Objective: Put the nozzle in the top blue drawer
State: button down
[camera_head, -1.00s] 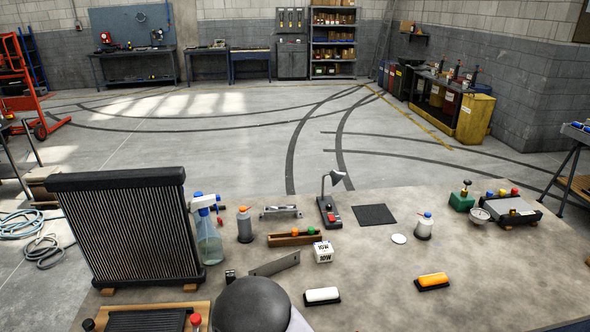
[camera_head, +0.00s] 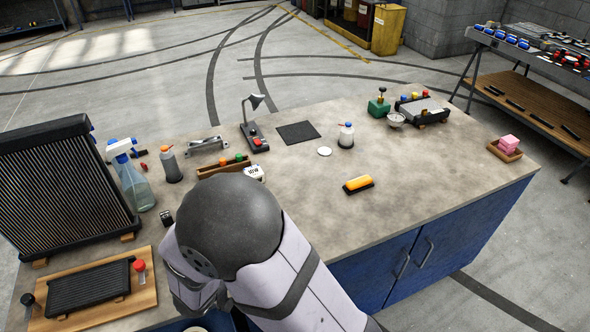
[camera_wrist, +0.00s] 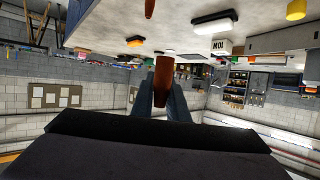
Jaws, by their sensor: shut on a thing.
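My gripper (camera_wrist: 161,98) shows in the wrist view with its two blue-grey fingers closed on a copper-brown piece, which looks like the nozzle (camera_wrist: 163,72). The nozzle sticks out beyond the fingertips and is clear of the bench top. In the head view my arm covers the gripper and the nozzle. The blue cabinet (camera_head: 372,268) under the bench shows doors with two handles at the front right. A bit of blue shows at the bottom edge beside my arm; I cannot tell whether it is the top blue drawer.
The bench top (camera_head: 440,165) is clear at right, around an orange-topped block (camera_head: 359,184). At left stand a black radiator (camera_head: 60,180), a spray bottle (camera_head: 132,180) and a wooden board (camera_head: 88,318).

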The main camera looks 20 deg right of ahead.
jog(key=w+a+r+n+t+y+b, duration=0.1)
jog(key=w+a+n+t+y+b, duration=0.15)
jog(key=w, duration=0.75)
jog(key=w+a+r+n+t+y+b, duration=0.15)
jog(key=w+a+n+y, duration=0.25)
jog(key=w, duration=0.6)
jog(key=w+a+r+n+t+y+b, duration=0.1)
jog(key=w+a+n+y, duration=0.2)
jog(key=w, duration=0.7)
jog(key=w+d+f+b, duration=0.2)
jog(key=w+d, duration=0.2)
jog(key=d, duration=0.8)
jog(key=w+d+f+b, duration=0.2)
jog(key=w+d, duration=0.1)
jog(key=d, duration=0.9)
jog(key=shift+n+y, duration=0.25)
jog(key=shift+y, duration=0.1)
jog(key=shift+a+f, duration=0.2)
jog(key=shift+f, duration=3.45)
jog(key=shift+a+f, duration=0.15)
jog(key=shift+f, duration=3.45)
jog(key=shift+f, duration=0.1)
jog(key=c, duration=2.2)
grip_release()
jog(key=shift+f, duration=0.1)
jog(key=shift+o, duration=0.9)
